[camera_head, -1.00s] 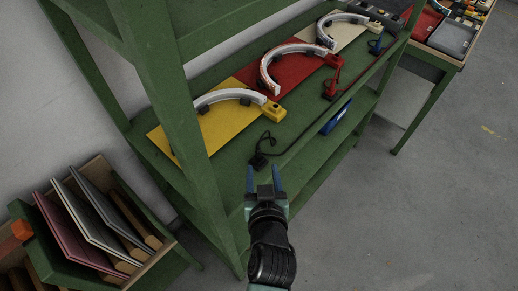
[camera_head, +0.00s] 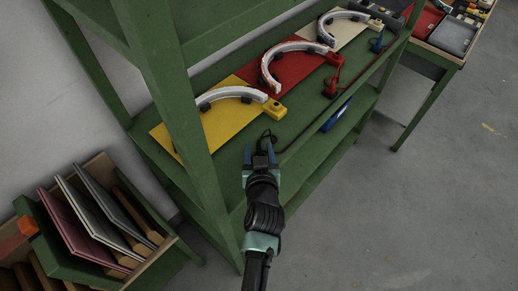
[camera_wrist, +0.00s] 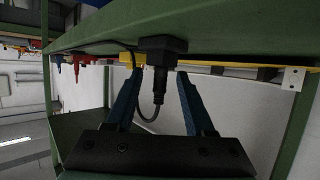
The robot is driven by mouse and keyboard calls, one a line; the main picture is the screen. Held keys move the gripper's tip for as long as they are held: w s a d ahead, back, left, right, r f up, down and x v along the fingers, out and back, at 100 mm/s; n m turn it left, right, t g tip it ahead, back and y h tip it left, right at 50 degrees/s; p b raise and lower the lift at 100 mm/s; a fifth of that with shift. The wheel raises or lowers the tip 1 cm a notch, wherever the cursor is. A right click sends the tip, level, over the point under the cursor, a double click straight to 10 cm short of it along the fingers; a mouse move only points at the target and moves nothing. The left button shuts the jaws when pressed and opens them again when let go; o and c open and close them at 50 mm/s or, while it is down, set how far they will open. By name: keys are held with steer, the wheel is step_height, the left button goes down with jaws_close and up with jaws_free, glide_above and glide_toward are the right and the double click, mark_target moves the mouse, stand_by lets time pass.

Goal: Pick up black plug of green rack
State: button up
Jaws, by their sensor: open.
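The green rack (camera_head: 224,166) stands left of centre in the head view, and its shelf also crosses the top of the wrist view (camera_wrist: 230,38). The black plug (camera_wrist: 160,48) is at the shelf, with a dark cable looping from its narrow end. In the wrist view, this narrow end lies between the blue fingers of my gripper, with gaps on both sides. My gripper (camera_head: 259,150) is open and reaches over the shelf's front edge. In the head view, my gripper mostly hides the plug; the black cable (camera_head: 268,134) shows just beyond it.
On the shelf, white arcs stand on a yellow plate (camera_head: 228,122), a red plate (camera_head: 285,75) and a cream plate (camera_head: 348,36). A green rack post (camera_head: 178,90) stands left of my gripper. A crate of panels (camera_head: 165,255) sits lower left. Floor at right is clear.

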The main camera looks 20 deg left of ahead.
mark_target(259, 146)
jaws_close()
stand_by(0.4)
step_height(259, 146, up, 10)
steer(key=shift+f, duration=0.1)
steer(key=shift+r+p, duration=2.35)
steer(key=shift+r, duration=0.25)
steer(key=shift+f, duration=0.15)
